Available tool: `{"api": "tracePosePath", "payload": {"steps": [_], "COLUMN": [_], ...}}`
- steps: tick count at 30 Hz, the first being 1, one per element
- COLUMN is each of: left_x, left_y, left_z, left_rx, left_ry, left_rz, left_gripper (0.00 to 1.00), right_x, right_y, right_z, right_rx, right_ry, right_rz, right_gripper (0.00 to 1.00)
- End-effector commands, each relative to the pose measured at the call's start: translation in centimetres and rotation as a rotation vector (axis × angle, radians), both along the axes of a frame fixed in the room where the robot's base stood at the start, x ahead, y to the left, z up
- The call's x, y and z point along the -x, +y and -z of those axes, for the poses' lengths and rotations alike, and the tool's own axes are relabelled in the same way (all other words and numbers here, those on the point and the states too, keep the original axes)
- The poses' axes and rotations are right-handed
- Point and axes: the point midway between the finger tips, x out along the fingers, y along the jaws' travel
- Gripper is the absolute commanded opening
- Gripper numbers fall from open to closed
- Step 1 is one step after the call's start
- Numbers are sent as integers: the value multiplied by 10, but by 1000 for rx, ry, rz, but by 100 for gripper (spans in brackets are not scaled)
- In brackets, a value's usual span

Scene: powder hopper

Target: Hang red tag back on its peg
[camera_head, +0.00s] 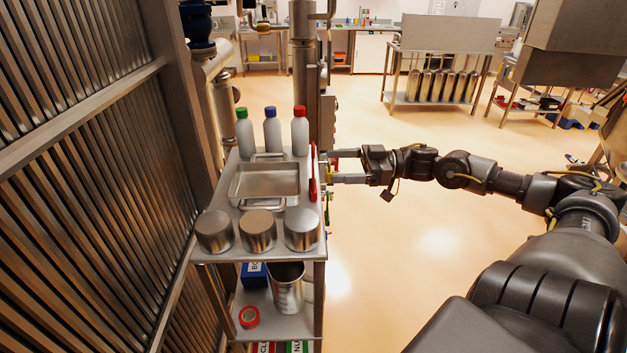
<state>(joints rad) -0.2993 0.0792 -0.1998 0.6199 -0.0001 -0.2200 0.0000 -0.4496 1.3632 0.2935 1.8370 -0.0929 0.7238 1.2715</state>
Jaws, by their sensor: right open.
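A narrow red piece (313,174), which looks like the red tag, stands upright along the right edge of the steel cart (311,240). I cannot tell whether it hangs on a peg. My right gripper (332,166) is open, just right of the red piece, with its fingers pointing left at the cart's edge. No object shows held between the fingers. Small yellow (329,174) and green (327,211) bits show by the cart's right side, partly hidden. The peg cannot be made out. My left gripper is out of view.
The cart top holds three capped bottles (272,135), a shallow metal tray (266,201) and three metal cylinders (258,230). A metal jug (287,288) and red tape roll (249,316) are on the lower shelf. A slatted wall (90,190) stands left; open floor (420,235) lies right.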

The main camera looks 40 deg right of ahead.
Motion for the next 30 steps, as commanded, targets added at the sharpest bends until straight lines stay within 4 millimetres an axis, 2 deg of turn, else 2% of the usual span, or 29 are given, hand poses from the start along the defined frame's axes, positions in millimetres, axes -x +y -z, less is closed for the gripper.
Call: {"api": "tracePosePath", "payload": {"steps": [9,18,30], "left_x": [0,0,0], "left_y": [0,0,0], "left_z": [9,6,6], "left_rx": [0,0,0], "left_ry": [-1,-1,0], "left_rz": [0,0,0], "left_gripper": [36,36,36], "right_x": [-17,-28,-30], "right_y": [21,35,39], "right_z": [-4,-5,-3], "right_rx": [1,-2,1], "right_ry": [-7,-4,-1], "right_rz": [0,1,0], "right_gripper": [84,84,84]}}
